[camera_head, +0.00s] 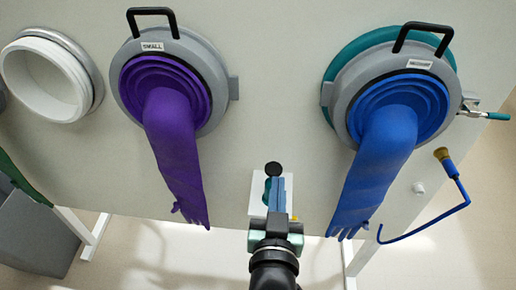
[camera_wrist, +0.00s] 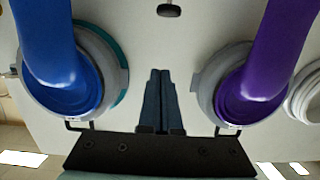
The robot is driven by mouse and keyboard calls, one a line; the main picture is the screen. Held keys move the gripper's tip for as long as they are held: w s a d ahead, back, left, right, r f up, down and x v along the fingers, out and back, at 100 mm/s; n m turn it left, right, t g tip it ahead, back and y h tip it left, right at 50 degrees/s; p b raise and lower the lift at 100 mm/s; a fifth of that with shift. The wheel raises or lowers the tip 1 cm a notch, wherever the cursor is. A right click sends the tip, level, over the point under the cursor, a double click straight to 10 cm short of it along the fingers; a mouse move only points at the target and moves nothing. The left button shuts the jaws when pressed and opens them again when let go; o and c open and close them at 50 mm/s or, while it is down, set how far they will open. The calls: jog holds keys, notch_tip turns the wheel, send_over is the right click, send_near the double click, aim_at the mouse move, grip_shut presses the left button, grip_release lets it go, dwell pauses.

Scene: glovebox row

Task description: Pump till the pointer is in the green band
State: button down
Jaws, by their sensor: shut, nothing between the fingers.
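My gripper (camera_head: 278,181) points at the panel in the head view, its fingers together and empty. It also shows shut in the wrist view (camera_wrist: 160,73). A round black knob (camera_head: 273,169) stands just beyond the fingertips in the head view, near a white plate (camera_head: 284,205) on the panel. The knob also shows in the wrist view (camera_wrist: 169,10), apart from the fingertips. A small teal part (camera_head: 267,190) on the plate is mostly hidden behind my gripper. I cannot make out a gauge pointer or a green band in either view.
A purple glove (camera_head: 172,140) hangs from a port marked SMALL on the left, a blue glove (camera_head: 376,165) from one on the right. A white open port (camera_head: 45,80) is at far left.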

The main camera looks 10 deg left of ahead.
jog(key=shift+s+a+f, duration=0.25)
jog(key=shift+s+f, duration=0.05)
jog(key=shift+f, duration=0.05)
jog(key=p, duration=0.3)
send_over(275, 172)
jog(key=v, duration=0.2)
notch_tip(275, 172, down, 2)
jog(key=f, duration=0.3)
jog(key=shift+w+f+g, duration=0.2)
jog(key=shift+w+g, duration=0.1)
jog(key=shift+w, duration=0.1)
jog(key=shift+f, duration=0.7)
